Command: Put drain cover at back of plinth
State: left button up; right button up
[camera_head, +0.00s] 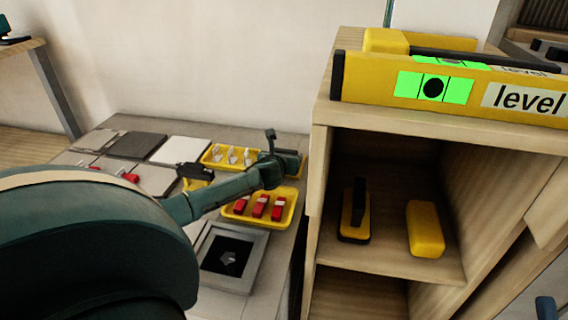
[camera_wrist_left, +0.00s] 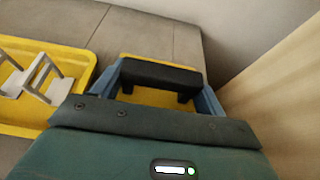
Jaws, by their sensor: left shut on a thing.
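My left gripper (camera_head: 277,166) is over the back right of the grey plinth (camera_head: 118,121), beside a yellow tray of white pieces (camera_head: 232,157). In the left wrist view, it is shut on a black-handled yellow tool (camera_wrist_left: 160,76), low over the grey surface. In the head view the gripper mostly hides this tool. A grey square frame with a dark centre (camera_head: 254,262) is at the plinth's front right; a small grey shape shows inside. I cannot tell whether this is the drain or its cover. My right gripper is out of view.
A yellow tray with red pieces (camera_head: 284,213) lies in front of the gripper. Another black-handled yellow tool (camera_head: 194,176) stands left. A dark tile (camera_head: 136,145) and white tile (camera_head: 181,150) lie at the back. A wooden shelf unit (camera_head: 405,280) stands close on the right, with a level (camera_head: 390,80) on top.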

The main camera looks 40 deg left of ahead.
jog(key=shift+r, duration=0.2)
pick_arm(q)
jog(key=shift+f, duration=0.1)
jog(key=o, duration=1.1)
jog(key=shift+o, duration=0.2)
jog(key=shift+s+r+p, duration=0.15)
jog(key=shift+r+p, duration=0.05)
jog(key=shift+p, duration=0.1)
jog(key=p+v, duration=0.3)
jog(key=v, duration=0.3)
jog(key=shift+s+d+r+p, duration=0.15)
jog(key=shift+d+r+p, duration=0.1)
jog(key=shift+p, duration=0.1)
jog(key=p+v, duration=0.1)
jog(key=v, duration=0.3)
jog(key=shift+f+p, duration=0.15)
jog(key=shift+p, duration=0.15)
jog(key=shift+s+d, duration=0.2)
jog(key=shift+s, duration=0.3)
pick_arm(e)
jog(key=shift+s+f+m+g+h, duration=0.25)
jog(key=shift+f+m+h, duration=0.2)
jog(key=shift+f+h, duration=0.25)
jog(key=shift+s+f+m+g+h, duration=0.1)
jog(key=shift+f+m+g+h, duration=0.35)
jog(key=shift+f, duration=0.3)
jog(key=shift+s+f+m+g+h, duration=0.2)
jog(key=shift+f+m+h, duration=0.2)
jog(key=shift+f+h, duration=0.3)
